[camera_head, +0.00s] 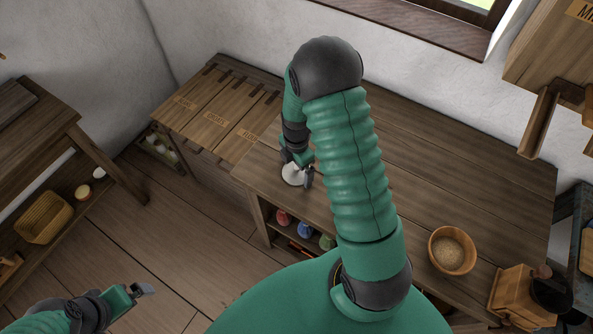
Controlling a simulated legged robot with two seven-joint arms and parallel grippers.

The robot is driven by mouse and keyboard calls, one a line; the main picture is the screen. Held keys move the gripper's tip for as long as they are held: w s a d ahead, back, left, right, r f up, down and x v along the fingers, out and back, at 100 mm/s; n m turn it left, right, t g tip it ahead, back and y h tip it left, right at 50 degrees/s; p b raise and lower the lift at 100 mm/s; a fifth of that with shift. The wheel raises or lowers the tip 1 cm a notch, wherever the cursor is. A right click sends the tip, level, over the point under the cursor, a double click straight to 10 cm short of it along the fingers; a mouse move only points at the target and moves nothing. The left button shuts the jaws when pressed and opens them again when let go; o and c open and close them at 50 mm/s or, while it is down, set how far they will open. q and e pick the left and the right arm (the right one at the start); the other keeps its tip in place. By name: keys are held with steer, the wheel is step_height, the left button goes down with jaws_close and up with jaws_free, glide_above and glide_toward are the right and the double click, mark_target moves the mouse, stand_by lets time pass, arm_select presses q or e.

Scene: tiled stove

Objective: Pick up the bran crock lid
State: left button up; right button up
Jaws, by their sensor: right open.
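A small, pale, round thing (293,175), which looks like the bran crock lid, is at the left end of the wooden worktop (430,150). My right gripper (297,172) is open at this pale thing, with a dark finger on each side of it. Whether the fingers touch it is too small to tell. The crock beneath or near it cannot be made out, and my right arm covers the middle of the worktop. My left gripper (143,290) is low at the left, over the floor and away from the worktop; its jaw opening is unclear.
A wooden bowl of grain (452,250) and a wooden grinder box (515,290) stand at the right. Labelled wooden bins (220,110) adjoin the worktop's left end. Coloured items (305,230) sit on a shelf below. A side table (40,130) stands at far left.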

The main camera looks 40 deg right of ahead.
steer(key=shift+s, duration=0.1)
steer(key=c, duration=1.5)
steer(key=shift+a+r, duration=0.1)
